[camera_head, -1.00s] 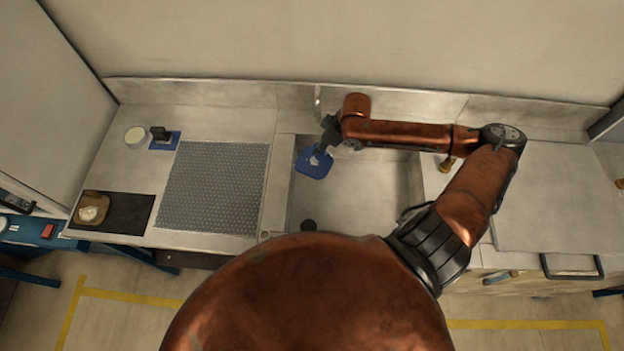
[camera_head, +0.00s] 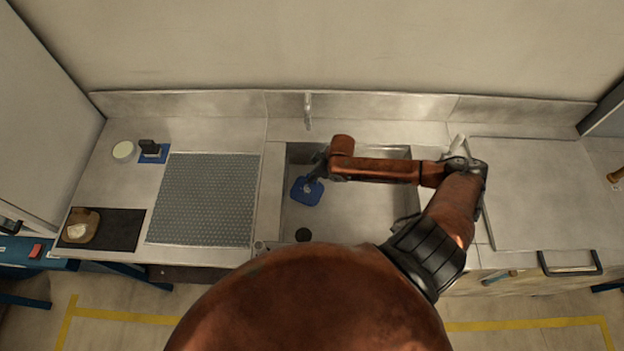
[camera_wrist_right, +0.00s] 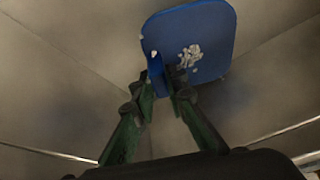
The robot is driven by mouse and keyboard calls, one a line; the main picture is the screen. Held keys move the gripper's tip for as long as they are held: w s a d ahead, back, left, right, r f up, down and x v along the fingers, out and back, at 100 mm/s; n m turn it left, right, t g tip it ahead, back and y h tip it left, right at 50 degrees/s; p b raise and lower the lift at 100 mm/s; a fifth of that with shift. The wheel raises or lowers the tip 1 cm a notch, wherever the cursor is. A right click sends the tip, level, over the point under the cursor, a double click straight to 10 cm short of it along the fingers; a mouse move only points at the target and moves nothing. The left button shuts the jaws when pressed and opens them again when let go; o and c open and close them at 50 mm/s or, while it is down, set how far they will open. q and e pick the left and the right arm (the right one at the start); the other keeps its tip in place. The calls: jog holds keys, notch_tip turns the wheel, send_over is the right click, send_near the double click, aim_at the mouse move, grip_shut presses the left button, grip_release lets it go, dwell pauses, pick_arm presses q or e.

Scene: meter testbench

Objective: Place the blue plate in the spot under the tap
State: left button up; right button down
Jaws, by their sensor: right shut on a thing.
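The blue plate (camera_head: 307,192) is a rounded square with a pale patch on its face. It is at the left side of the sink basin (camera_head: 350,222) in the head view, and it also shows in the right wrist view (camera_wrist_right: 208,35). My right gripper (camera_head: 318,178) is shut on the plate's edge; its fingers (camera_wrist_right: 164,84) meet at the plate's raised part in the wrist view. I cannot tell whether the plate touches the basin floor. The tap (camera_head: 308,110) stands at the back edge, behind the basin and the plate. My left gripper is not in view.
A perforated grey mat (camera_head: 203,200) lies left of the basin. A dark board (camera_head: 112,230), a white round container (camera_head: 123,150) and a second blue piece with a black block (camera_head: 152,151) are farther left. A flat worktop (camera_head: 545,195) lies right of the basin.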

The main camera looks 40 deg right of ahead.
jog(key=shift+w+f, duration=0.1)
jog(key=shift+f, duration=0.85)
jog(key=c, duration=2.4)
grip_release()
jog(key=shift+f, duration=0.15)
jog(key=o, duration=0.5)
jog(key=shift+c, duration=0.2)
jog(key=p+v, duration=0.1)
jog(key=v, duration=1.1)
